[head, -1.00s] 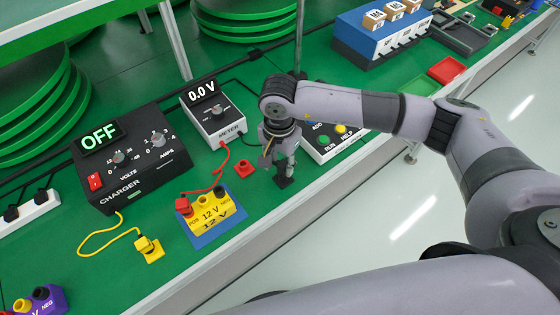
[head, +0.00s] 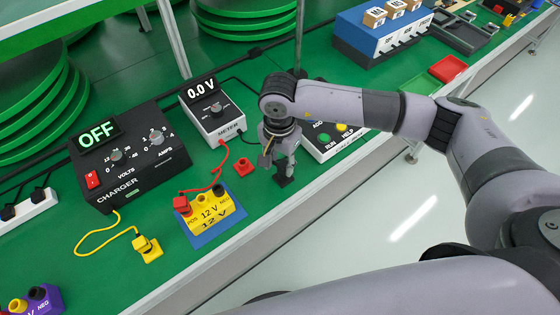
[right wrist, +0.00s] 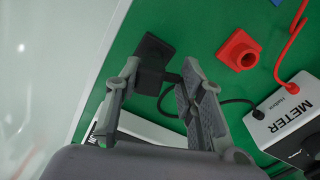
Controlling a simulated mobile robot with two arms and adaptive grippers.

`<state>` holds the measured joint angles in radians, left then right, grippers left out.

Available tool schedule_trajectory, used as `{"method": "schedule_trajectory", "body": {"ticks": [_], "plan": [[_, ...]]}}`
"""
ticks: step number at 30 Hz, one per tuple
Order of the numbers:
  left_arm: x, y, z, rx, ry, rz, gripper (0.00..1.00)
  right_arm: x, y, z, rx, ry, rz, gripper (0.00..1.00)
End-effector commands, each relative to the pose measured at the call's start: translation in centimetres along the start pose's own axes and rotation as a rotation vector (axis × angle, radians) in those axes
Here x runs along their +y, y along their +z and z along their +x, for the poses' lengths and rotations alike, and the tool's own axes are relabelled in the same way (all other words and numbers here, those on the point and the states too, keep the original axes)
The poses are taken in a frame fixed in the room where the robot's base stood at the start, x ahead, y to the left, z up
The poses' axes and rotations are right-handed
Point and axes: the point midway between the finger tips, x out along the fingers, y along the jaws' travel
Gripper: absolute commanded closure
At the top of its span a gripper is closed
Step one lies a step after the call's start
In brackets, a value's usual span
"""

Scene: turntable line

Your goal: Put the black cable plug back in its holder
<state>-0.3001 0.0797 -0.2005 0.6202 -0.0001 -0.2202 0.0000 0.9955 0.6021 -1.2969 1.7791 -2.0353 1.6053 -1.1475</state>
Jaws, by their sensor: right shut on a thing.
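My right gripper (head: 284,170) points down near the table's front edge, beside the meter. In the right wrist view its fingers (right wrist: 156,88) are shut on the black cable plug (right wrist: 150,82), whose black cable runs to the meter. A black square holder (right wrist: 155,50) shows right at the plug; it also shows under the fingertips in the head view (head: 284,182). The plug is at or against this holder, but I cannot tell whether it is fully seated. My left gripper is not in view.
An empty red holder (head: 244,165) stands left of the gripper. The meter (head: 212,112) reads 0.0 V. A yellow 12 V battery (head: 211,213) with a red plug sits nearer. The charger (head: 128,160) reads OFF. A button box (head: 325,145) is close behind my arm.

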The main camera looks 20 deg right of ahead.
Motion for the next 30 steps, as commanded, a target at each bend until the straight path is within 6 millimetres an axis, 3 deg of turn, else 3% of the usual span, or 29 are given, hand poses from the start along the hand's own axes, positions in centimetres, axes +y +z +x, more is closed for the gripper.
{"method": "schedule_trajectory", "body": {"ticks": [30], "plan": [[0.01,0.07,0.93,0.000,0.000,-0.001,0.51,-0.02,-0.05,0.18,0.001,-0.001,0.000,0.90]]}}
